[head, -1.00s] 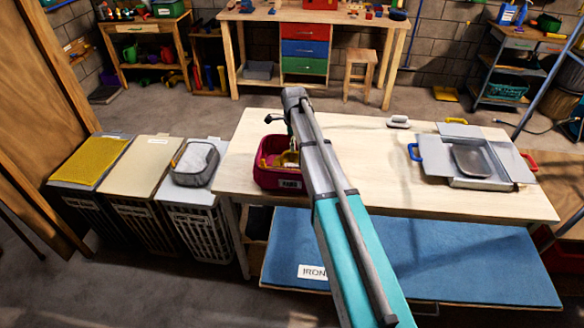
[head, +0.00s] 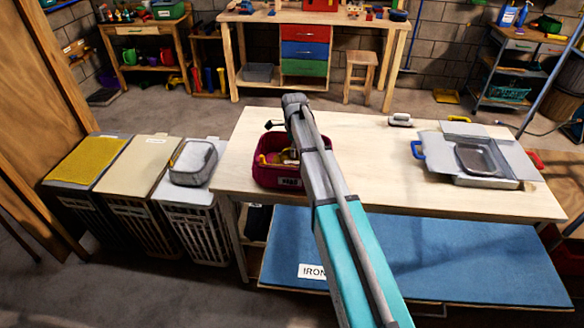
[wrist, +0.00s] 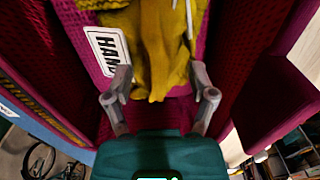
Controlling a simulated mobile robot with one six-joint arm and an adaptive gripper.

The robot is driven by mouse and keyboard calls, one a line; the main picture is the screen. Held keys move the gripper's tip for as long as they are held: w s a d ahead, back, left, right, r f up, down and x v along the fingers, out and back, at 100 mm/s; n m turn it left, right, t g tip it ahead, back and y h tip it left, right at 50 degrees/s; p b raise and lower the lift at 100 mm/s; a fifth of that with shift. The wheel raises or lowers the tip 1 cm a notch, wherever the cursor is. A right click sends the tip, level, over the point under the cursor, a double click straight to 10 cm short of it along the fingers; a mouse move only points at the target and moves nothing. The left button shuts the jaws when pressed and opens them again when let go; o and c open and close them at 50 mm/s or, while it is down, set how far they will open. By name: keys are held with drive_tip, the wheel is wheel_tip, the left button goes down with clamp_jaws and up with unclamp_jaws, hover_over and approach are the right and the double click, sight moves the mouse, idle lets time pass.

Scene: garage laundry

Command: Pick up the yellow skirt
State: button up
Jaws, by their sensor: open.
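A mustard-yellow cloth, seemingly the skirt (wrist: 160,40), is bunched inside a magenta basket (wrist: 75,25) in the wrist view. Its lower tip hangs between the fingers of my gripper (wrist: 162,82), which is open, with one finger on each side of it. I cannot tell whether the fingers touch the cloth. In the head view the magenta basket (head: 263,172) stands at the table's left end, with a bit of yellow cloth (head: 284,157) showing in it. My arm hides the basket's right side, and the fingers cannot be made out there.
The basket is on a pale wooden table (head: 400,165). Several hampers stand left, one topped with yellow mesh (head: 82,160), one with a grey pouch (head: 193,160).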

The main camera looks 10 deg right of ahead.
drive_tip(key=shift+f+b, duration=0.3)
drive_tip(key=shift+f, duration=0.25)
clamp_jaws()
idle(0.5)
